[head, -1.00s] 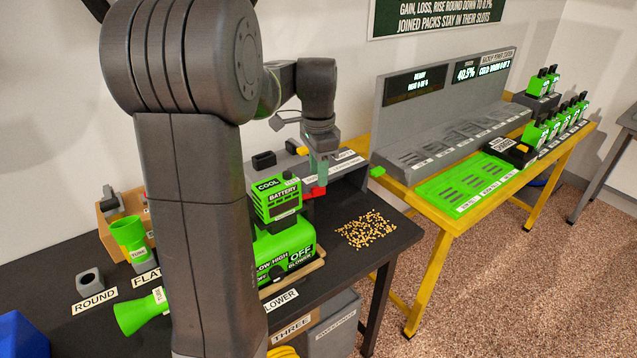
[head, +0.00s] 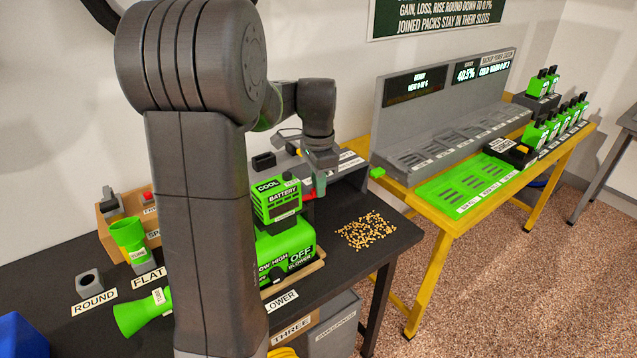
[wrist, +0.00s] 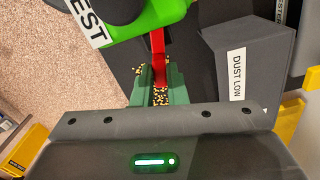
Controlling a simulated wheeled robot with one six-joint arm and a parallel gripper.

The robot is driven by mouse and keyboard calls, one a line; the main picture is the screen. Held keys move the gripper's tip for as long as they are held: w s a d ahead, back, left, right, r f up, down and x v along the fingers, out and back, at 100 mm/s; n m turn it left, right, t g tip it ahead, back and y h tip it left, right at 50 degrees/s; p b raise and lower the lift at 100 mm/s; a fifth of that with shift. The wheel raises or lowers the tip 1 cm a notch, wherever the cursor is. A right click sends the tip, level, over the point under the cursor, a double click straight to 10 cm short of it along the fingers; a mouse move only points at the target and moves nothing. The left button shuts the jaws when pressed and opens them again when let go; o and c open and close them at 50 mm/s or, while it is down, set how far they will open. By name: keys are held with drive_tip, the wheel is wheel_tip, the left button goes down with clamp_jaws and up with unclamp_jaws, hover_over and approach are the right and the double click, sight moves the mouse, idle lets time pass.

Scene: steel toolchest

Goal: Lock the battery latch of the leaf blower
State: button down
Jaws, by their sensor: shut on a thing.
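The green leaf blower (head: 285,245) stands on the dark bench, with the green and black battery (head: 277,203) on top of it. Its red latch (head: 309,194) is at the battery's right side and mostly hidden by my gripper in the head view. My gripper (head: 319,188) is beside the battery. In the wrist view, the green fingers (wrist: 159,92) are shut on the red latch (wrist: 158,50), which runs up from between them toward the green body. Whether the latch is fully seated cannot be told.
Spilled yellow pellets (head: 366,231) lie on the bench right of the blower. A grey box labelled DUST LOW (wrist: 245,60) is close to the fingers in the wrist view. A yellow-framed charging table (head: 440,225) is at right.

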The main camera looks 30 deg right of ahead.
drive_tip(key=shift+w+n+p, duration=0.25)
drive_tip(key=shift+n+p, duration=0.1)
drive_tip(key=shift+n, duration=0.4)
drive_tip(key=shift+w+n+p, duration=0.2)
drive_tip(key=shift+n+p, duration=0.1)
drive_tip(key=shift+n, duration=0.45)
drive_tip(key=c, duration=1.4)
unclamp_jaws()
drive_tip(key=shift+c, duration=0.2)
drive_tip(key=shift+r, duration=0.15)
wheel_tip(320, 180, up, 14)
drive_tip(key=shift+f, duration=0.2)
drive_tip(key=shift+f, duration=0.15)
drive_tip(key=shift+m, duration=0.3)
wheel_tip(320, 180, down, 14)
drive_tip(key=shift+s+r, duration=0.1)
drive_tip(key=shift+r, duration=0.05)
